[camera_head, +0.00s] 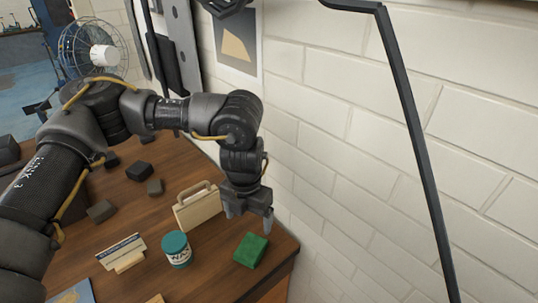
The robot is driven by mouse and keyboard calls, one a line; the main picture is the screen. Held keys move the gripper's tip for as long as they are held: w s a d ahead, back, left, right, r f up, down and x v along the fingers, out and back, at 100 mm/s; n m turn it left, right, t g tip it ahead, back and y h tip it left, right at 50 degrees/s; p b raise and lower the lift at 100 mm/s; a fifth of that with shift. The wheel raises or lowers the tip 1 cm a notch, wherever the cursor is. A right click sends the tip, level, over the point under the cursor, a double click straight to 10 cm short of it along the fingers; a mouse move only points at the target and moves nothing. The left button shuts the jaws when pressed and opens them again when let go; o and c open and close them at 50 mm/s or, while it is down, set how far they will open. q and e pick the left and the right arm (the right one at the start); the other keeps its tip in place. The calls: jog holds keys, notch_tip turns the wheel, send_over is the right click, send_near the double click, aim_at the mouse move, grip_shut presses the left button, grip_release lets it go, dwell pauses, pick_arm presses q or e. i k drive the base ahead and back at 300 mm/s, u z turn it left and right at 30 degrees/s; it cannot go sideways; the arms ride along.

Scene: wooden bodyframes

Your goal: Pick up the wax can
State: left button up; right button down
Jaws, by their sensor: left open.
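My left gripper (248,222) is open and empty, pointing down above the table to the right of and behind the can. It is apart from the can, close to a green block. My right gripper does not show.
A green block (251,250) lies near the table's right edge. A pale wooden case-shaped piece (198,209) stands behind the can, and a small card on a stand (122,253) is left of it. Several dark blocks (139,171) lie farther back. A white brick wall (350,160) rises at right.

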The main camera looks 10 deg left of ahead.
aim_at(175, 244)
jog(key=k, duration=1)
